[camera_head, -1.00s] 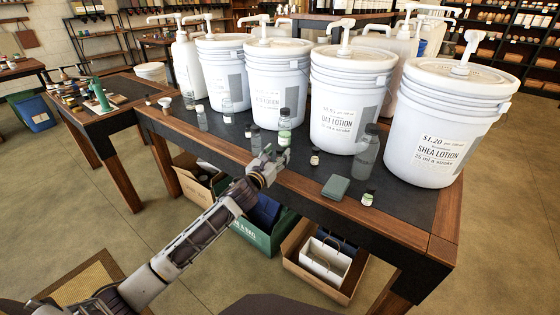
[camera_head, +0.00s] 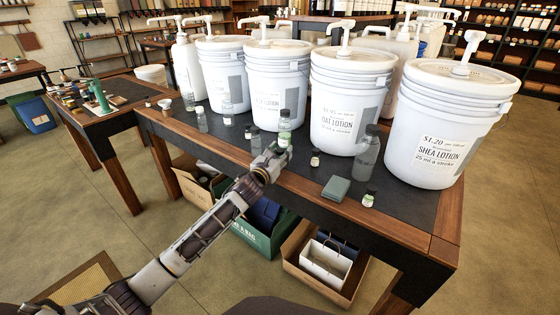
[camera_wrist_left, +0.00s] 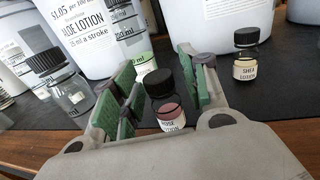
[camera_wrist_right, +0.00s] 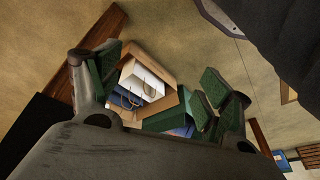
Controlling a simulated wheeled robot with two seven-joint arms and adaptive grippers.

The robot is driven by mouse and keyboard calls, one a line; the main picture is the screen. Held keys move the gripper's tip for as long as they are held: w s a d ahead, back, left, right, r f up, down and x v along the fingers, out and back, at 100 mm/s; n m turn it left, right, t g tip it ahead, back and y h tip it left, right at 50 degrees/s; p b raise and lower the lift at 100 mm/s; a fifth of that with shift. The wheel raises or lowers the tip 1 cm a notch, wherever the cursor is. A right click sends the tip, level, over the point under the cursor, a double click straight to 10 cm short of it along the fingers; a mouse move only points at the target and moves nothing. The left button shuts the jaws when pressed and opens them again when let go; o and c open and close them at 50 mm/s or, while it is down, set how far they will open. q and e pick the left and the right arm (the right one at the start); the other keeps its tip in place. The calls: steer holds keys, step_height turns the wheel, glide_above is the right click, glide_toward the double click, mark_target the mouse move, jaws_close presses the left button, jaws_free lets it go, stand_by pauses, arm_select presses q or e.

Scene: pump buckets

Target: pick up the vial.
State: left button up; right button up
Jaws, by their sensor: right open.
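A small black-capped vial (camera_wrist_left: 168,112) with pink contents and a rose lotion label stands upright in the left wrist view. My left gripper (camera_wrist_left: 163,72) has its green-padded fingers on either side of it, apart, with narrow gaps showing. In the head view the left gripper (camera_head: 272,158) is at the table's front edge and hides this vial. Other small vials stand at right: a shea lotion vial (camera_wrist_left: 246,66), which also shows in the head view (camera_head: 315,159), and a green-labelled one (camera_head: 369,198). My right gripper (camera_wrist_right: 160,72) is open and empty.
Taller bottles stand close behind the left gripper: a green-labelled one (camera_head: 285,132) and a clear one (camera_head: 255,139). Large white pump buckets (camera_head: 345,100) line the table's back. A green-grey block (camera_head: 336,188) lies right. Open boxes (camera_wrist_right: 158,72) sit below the right gripper.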

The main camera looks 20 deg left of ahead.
mark_target(280, 150)
arm_select(q)
steer(key=c, duration=0.8)
steer(key=shift+r+p, duration=0.35)
steer(key=shift+r, duration=0.5)
steer(key=shift+r+p, duration=1.55)
steer(key=shift+r, duration=2.6)
arm_select(e)
steer(key=shift+g, duration=0.5)
steer(key=shift+s+d+f, duration=0.1)
steer(key=shift+d+f, duration=0.05)
steer(key=shift+f, duration=0.7)
steer(key=shift+s+d+f, duration=0.1)
steer(key=shift+d+f, duration=0.1)
steer(key=shift+f, duration=0.6)
steer(key=shift+s+d+f, duration=0.1)
steer(key=shift+d+f, duration=0.05)
steer(key=shift+f, duration=0.7)
